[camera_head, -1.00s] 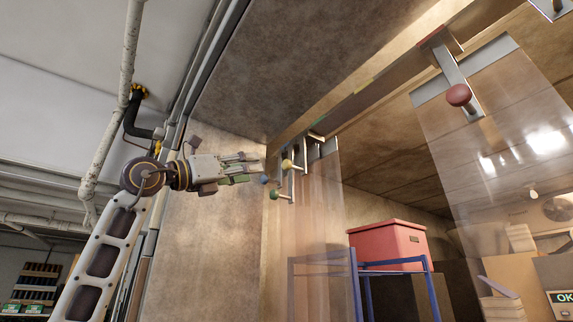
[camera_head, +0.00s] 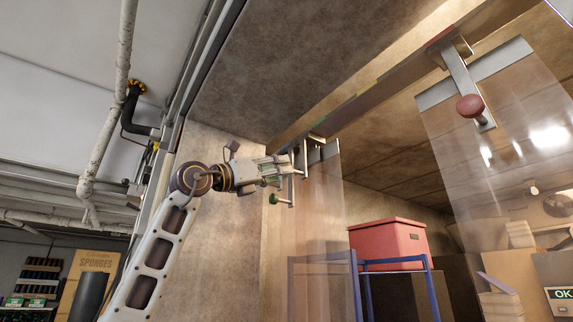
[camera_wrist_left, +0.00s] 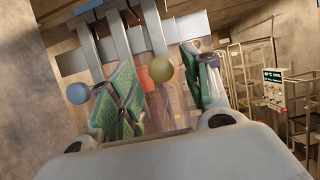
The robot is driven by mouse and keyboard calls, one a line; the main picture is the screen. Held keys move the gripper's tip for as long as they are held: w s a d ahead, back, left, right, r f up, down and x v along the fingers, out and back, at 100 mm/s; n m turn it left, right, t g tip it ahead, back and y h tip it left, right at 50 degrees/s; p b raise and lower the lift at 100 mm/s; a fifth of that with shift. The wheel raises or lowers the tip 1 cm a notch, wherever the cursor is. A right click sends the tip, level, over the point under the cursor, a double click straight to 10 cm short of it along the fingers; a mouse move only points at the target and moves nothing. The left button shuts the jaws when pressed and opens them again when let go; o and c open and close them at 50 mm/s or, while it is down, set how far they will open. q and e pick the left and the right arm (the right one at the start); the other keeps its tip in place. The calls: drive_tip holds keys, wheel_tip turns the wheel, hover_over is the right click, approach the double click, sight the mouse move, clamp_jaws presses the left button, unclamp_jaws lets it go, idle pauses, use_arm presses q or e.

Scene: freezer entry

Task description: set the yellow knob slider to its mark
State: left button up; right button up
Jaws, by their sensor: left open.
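The yellow knob (camera_wrist_left: 161,69) shows in the left wrist view between the two green-padded fingers of my left gripper (camera_wrist_left: 165,92), with gaps to both fingers. In the head view my left gripper (camera_head: 272,168) is at the cluster of hangers at the rail's near left end, and it hides the yellow knob there. The gripper is open, and contact is not visible. The rail (camera_head: 331,121) runs up to the right, with a small yellowish mark (camera_head: 381,77) along it. My right gripper is not in view.
A blue knob (camera_wrist_left: 78,93) sits just left of my left gripper's fingers. A green knob (camera_head: 273,198) is just below the gripper. A red knob (camera_head: 470,107) hangs farther along on another clear strip. A red box (camera_head: 388,244) stands on a blue-framed rack.

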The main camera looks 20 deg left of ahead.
sight(303, 156)
use_arm(q)
drive_tip(key=shift+p+x, duration=0.75)
drive_tip(key=shift+x, duration=1.2)
clamp_jaws()
